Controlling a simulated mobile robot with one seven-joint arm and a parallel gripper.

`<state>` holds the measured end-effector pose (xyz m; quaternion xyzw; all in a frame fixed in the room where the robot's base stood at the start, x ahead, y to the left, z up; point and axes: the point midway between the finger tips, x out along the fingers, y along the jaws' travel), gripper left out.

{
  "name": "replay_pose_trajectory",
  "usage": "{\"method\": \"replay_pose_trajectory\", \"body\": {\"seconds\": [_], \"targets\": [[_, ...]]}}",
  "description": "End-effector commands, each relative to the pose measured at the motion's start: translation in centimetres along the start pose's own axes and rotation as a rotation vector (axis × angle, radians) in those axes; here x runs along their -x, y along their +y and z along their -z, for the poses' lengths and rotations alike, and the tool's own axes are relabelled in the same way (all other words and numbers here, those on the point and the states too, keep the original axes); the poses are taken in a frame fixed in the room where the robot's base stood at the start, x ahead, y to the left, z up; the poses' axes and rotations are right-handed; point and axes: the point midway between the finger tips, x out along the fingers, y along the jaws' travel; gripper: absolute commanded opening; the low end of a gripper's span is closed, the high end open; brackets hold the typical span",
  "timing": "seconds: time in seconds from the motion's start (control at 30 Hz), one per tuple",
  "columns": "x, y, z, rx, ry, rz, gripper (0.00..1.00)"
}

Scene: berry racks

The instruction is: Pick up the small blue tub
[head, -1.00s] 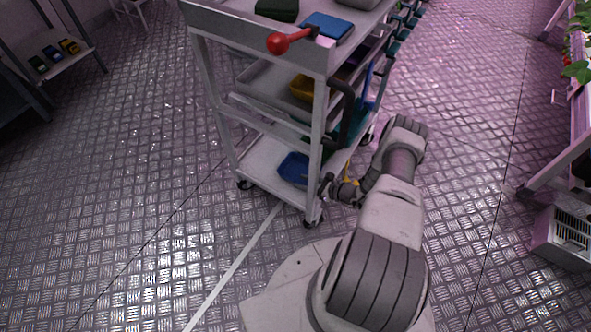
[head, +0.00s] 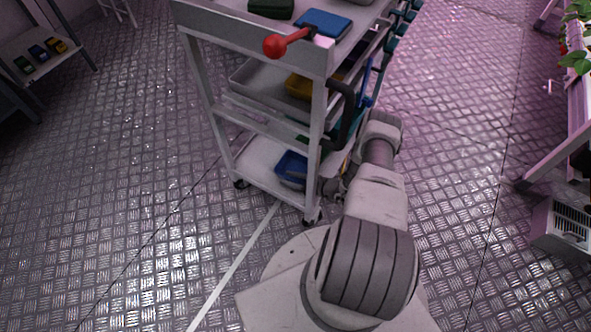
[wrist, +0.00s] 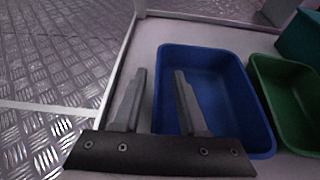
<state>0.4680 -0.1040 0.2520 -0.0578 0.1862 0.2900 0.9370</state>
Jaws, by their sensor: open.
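The small blue tub (head: 291,169) sits on the bottom shelf of the grey cart, near its front corner. In the wrist view the blue tub (wrist: 236,92) is empty and open at the top. My gripper (wrist: 163,72) is open in the wrist view. Its right finger overlaps the inside of the tub in the picture, and its left finger lies left of the tub's left wall. The left wall shows between the two fingers. I cannot tell how far the fingertips are above the rim. In the head view the cart post and my arm hide the gripper.
The cart (head: 262,168) has upper shelves above the tub and a corner post (head: 316,150) close to my arm. A green tub (wrist: 288,100) stands right of the blue one, with a teal container (wrist: 301,40) behind. Open floor (head: 130,200) lies left.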

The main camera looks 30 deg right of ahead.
Motion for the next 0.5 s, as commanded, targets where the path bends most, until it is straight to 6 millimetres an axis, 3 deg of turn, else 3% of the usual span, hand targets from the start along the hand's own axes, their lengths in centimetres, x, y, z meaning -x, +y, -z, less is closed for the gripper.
{"method": "replay_pose_trajectory", "body": {"seconds": [0.07,0.3,0.5], "targets": [[0.01,-0.01,0.00,0.000,0.000,0.000,0.39],[0.01,-0.02,-0.02,0.000,0.000,0.000,0.00],[0.01,-0.02,0.00,0.000,0.001,0.000,0.00]]}}
